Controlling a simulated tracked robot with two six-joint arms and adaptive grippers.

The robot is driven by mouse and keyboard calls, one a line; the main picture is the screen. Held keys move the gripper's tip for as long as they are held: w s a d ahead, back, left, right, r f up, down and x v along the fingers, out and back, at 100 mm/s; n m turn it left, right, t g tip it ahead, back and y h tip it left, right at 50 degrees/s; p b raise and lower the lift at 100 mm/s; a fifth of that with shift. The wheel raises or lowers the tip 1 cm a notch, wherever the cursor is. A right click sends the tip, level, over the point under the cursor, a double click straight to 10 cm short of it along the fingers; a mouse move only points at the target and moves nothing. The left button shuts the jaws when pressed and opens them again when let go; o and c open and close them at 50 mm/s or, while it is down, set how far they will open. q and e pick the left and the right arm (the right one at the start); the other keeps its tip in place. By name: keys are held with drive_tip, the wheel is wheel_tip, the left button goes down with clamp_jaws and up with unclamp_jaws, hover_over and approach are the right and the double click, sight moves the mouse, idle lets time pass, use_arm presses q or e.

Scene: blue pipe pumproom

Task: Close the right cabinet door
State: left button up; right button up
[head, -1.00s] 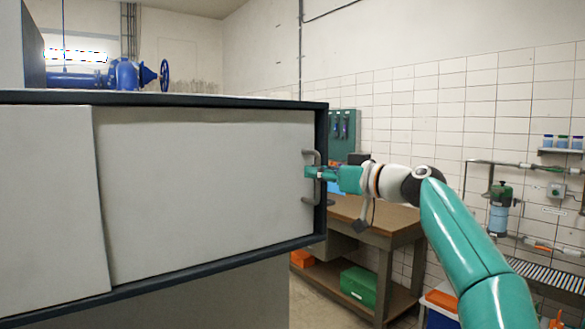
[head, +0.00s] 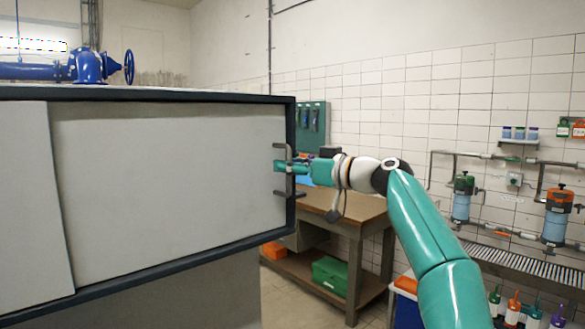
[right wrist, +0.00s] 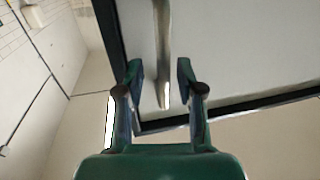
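The right cabinet door (head: 170,180) is a wide pale panel inside the dark frame of the grey cabinet. Its right edge lies close to the frame's right side in the head view. A grey bar handle (head: 283,147) stands on that edge; it also shows in the right wrist view (right wrist: 163,45). My right gripper (head: 280,167) is at the handle's middle. In the right wrist view my right gripper (right wrist: 160,72) has its fingers apart, one on each side of the bar, with gaps visible. My left gripper is not in view.
Another pale panel (head: 30,200) is at the left of the cabinet front. A workbench (head: 350,210) with a green box (head: 330,272) below stands behind my right arm. Blue pipework (head: 85,66) is beyond the cabinet. A blue bin (head: 405,305) stands at lower right.

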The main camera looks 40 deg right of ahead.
drive_tip(key=shift+s, duration=0.1)
drive_tip(key=v, duration=1.1)
drive_tip(key=shift+s+d, duration=0.15)
drive_tip(key=shift+s, duration=0.25)
